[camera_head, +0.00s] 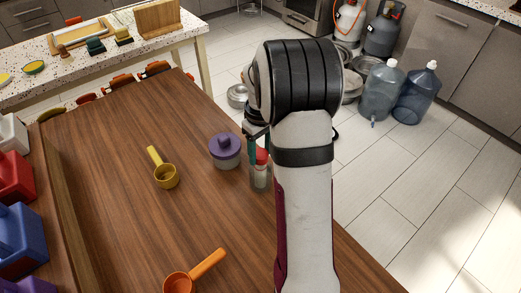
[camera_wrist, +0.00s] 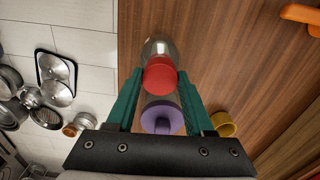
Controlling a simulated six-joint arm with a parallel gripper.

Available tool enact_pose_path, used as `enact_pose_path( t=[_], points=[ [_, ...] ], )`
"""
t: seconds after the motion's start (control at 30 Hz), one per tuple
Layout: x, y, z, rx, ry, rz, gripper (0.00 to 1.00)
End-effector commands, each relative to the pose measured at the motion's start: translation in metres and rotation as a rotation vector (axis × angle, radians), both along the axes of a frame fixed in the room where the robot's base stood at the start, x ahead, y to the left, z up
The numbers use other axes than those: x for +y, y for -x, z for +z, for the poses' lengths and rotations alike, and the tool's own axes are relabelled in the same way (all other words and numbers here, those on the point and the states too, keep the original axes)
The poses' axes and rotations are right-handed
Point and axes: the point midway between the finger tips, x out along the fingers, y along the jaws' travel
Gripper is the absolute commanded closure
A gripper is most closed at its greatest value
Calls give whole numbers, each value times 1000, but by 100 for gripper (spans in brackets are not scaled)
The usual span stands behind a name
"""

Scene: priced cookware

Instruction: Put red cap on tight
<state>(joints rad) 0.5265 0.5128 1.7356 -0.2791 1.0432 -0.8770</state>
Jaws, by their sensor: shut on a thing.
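The red cap (camera_head: 262,156) sits at the top of a small clear jar (camera_head: 260,178) near the right edge of the wooden table. In the wrist view the red cap (camera_wrist: 160,74) is between the two green fingers of my gripper (camera_wrist: 161,76), which is shut on it. The clear jar (camera_wrist: 158,48) shows just beyond the cap and looks upright. I cannot tell how tightly the cap is seated. In the head view my arm hides part of my gripper (camera_head: 258,140).
A jar with a purple lid (camera_head: 225,146) stands close to the left of the clear jar. A yellow measuring cup (camera_head: 165,175) and an orange one (camera_head: 180,282) lie on the table (camera_head: 110,215). Coloured bins (camera_head: 15,240) line the left side. The table's right edge is near.

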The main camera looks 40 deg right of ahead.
Motion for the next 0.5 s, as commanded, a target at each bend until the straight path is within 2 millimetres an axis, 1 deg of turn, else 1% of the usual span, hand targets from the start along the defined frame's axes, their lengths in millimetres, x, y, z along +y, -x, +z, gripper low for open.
enact_pose_path(
  t=[0.27,0.5],
  points=[
    [0,0,0,0,0,0,100],
    [0,0,-5,0,0,0,100]
  ],
)
